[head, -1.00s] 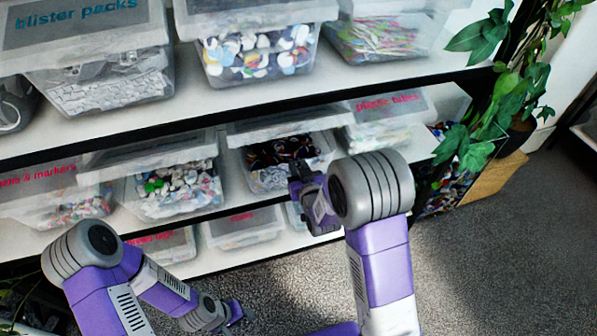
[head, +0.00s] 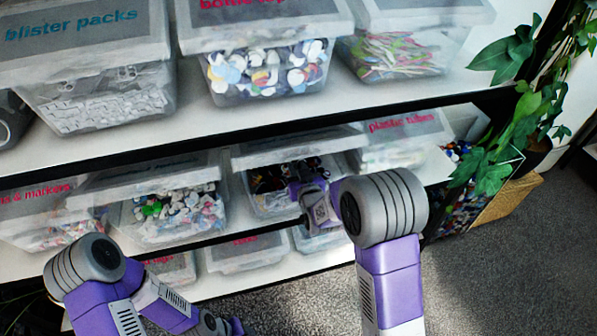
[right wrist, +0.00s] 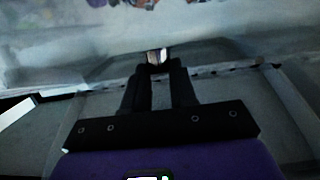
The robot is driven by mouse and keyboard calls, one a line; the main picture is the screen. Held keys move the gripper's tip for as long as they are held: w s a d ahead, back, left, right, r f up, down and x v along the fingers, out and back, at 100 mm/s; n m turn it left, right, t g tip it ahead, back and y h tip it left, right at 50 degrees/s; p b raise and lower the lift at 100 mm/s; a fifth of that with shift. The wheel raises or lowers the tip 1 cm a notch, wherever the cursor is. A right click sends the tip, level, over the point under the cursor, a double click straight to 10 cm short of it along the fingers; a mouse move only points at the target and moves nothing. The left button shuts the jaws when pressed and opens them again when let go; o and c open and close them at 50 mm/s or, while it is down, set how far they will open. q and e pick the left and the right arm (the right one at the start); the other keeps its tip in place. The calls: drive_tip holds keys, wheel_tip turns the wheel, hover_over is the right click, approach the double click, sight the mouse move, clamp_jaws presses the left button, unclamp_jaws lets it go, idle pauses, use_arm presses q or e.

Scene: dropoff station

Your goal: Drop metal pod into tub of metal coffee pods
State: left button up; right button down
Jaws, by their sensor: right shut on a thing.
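My right gripper (head: 303,180) is at the front of a clear tub (head: 262,208) on the middle shelf. The tub holds dark, mixed small pieces and looks like the pod tub; its label is not readable. In the right wrist view the gripper (right wrist: 158,68) is shut on a small shiny metal pod (right wrist: 157,56) at its fingertips. The pod is not distinguishable in the head view. My left gripper (head: 236,326) is low at the bottom edge, partly cut off, away from the tubs; its opening is unclear.
A lidded tub of bottle tops (head: 268,85) stands on the shelf above. Beside the dark-filled tub are a tub of mixed pale pieces (head: 172,218) and a plastic tubes tub (head: 400,155). Shelf edges run close above and below. A leafy plant (head: 500,150) is at the right.

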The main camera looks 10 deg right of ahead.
drive_tip(key=c, duration=0.8)
unclamp_jaws()
drive_tip(key=shift+s, duration=0.15)
drive_tip(key=s, duration=0.2)
drive_tip(key=s+r, duration=0.1)
drive_tip(key=s, duration=0.4)
drive_tip(key=shift+s+d+r, duration=0.1)
drive_tip(key=shift+s+r, duration=0.05)
drive_tip(key=shift+r, duration=0.15)
